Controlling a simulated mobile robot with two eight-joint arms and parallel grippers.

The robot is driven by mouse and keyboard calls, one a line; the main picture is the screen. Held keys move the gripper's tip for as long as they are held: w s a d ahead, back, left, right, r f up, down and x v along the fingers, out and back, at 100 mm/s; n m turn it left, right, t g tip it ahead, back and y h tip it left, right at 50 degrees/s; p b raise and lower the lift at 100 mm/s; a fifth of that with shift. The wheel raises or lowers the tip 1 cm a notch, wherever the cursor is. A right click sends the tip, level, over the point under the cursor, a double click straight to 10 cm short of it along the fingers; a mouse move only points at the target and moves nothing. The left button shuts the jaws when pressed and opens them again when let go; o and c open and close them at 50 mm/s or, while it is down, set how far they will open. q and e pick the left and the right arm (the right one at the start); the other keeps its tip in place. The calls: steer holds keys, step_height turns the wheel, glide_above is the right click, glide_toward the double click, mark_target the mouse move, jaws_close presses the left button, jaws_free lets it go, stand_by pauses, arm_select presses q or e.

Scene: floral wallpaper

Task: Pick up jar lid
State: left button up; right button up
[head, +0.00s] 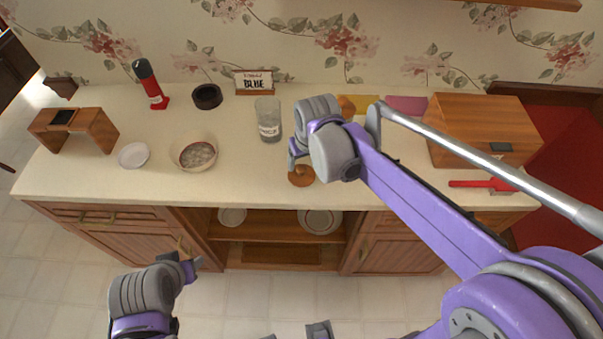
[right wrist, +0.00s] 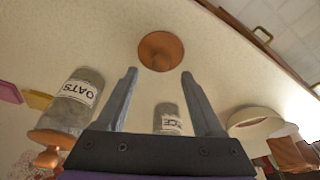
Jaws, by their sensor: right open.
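The jar lid (head: 301,175), a round brown wooden disc, lies on the counter near its front edge. In the right wrist view the lid (right wrist: 161,51) is just beyond the gap between my fingertips, not between them. My right gripper (right wrist: 160,74) is open and empty; in the head view the right gripper (head: 294,158) is at the lid's back left and its wrist hides part of the area. A glass jar (head: 268,120) without a lid stands behind; its label is partly hidden in the wrist view (right wrist: 168,118). My left gripper (head: 192,266) is low, in front of the cabinet; its jaws are unclear.
A jar labelled OATS (right wrist: 78,100) with a wooden lid (right wrist: 47,140) stands near my right gripper. A bowl (head: 195,154), white saucer (head: 134,155), red-and-black bottle (head: 150,85) and wooden stand (head: 95,130) are left. A wooden box (head: 480,120) and red-handled tool (head: 480,184) are right.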

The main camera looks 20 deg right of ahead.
mark_target(302, 169)
steer(key=x, duration=0.5)
steer(key=shift+s, duration=0.1)
jaws_close()
